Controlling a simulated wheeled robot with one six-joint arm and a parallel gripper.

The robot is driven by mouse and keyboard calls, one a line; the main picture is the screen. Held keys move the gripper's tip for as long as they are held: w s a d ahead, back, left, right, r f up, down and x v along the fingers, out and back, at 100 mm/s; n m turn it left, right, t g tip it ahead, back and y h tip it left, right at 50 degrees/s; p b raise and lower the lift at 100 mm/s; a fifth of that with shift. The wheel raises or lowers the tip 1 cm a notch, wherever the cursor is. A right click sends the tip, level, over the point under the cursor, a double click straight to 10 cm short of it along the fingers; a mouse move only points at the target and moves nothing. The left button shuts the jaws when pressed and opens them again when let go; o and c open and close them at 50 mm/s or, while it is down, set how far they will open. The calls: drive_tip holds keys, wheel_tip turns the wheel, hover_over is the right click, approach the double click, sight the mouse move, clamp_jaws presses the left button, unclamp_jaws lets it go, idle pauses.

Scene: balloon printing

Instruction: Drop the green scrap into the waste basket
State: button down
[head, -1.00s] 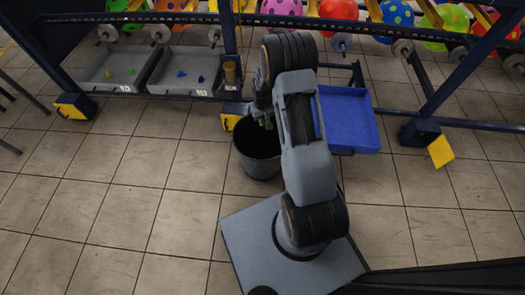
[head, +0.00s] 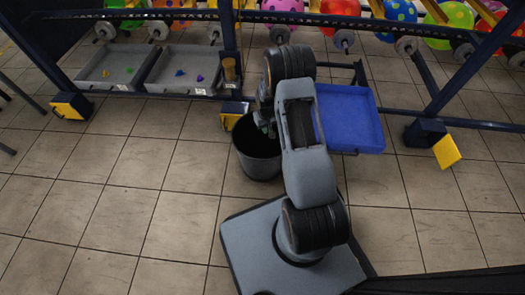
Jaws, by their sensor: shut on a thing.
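The waste basket (head: 258,168) is a dark round bin standing on the tiles beside my base, partly hidden by my arm. My gripper (head: 266,126) is over the basket's opening, pointing down, and largely hidden by my own arm. It is shut on the green scrap, of which only a small hint of green shows between the fingers. The scrap is above the basket's dark inside; its exact height over the rim cannot be told.
Two grey trays (head: 146,84) with small coloured scraps sit at the back left. A blue tray (head: 362,135) is right of my arm. Yellow-footed frame legs (head: 68,106) stand on the floor. Balloons (head: 400,12) hang along the back. The tiled floor at left is clear.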

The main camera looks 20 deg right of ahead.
drive_tip(key=c, duration=1.1)
unclamp_jaws()
wheel_tip(320, 180, up, 14)
drive_tip(key=p, duration=0.5)
drive_tip(key=shift+a, duration=0.15)
drive_tip(key=shift+f, duration=0.1)
